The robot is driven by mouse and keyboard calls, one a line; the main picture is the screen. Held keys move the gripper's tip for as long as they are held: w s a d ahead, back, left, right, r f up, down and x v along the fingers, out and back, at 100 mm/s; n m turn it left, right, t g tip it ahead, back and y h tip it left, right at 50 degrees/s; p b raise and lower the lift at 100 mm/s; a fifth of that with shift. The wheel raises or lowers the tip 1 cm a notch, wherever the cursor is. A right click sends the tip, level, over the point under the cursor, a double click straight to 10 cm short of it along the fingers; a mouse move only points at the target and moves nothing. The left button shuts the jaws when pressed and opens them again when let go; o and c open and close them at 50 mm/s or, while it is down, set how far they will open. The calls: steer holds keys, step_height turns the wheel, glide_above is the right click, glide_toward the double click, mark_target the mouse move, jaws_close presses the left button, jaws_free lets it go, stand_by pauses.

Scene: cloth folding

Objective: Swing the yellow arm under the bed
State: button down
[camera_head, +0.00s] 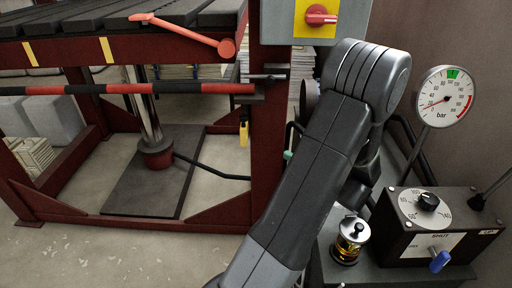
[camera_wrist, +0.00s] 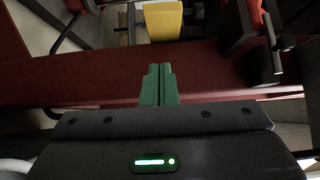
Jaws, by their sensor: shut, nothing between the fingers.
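The bed (camera_head: 180,14) is a dark slatted top on a dark red frame at the upper left of the head view. A small yellow piece (camera_head: 244,133) hangs below it, left of the red post. A yellow block (camera_wrist: 163,20), likely the same piece, shows at the top of the wrist view, beyond a dark red beam. My gripper (camera_wrist: 158,85) has its green fingers pressed together and empty, pointing toward the yellow block and apart from it in the picture. In the head view my arm hides most of the gripper; a small green bit shows beside the post.
A red-and-black striped bar (camera_head: 120,88) runs along the bed's front, with an orange-red lever (camera_head: 185,34) above it. A cylinder (camera_head: 156,150) stands on a dark plate. At right are a pressure gauge (camera_head: 445,97), a dial box (camera_head: 425,222) and a glass jar (camera_head: 349,240).

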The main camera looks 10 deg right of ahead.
steer(key=shift+w+a, duration=0.1)
steer(key=s+a+b+x, duration=0.1)
steer(key=a+x, duration=0.1)
steer(key=x, duration=1)
steer(key=shift+a, duration=0.3)
steer(key=shift+b, duration=0.3)
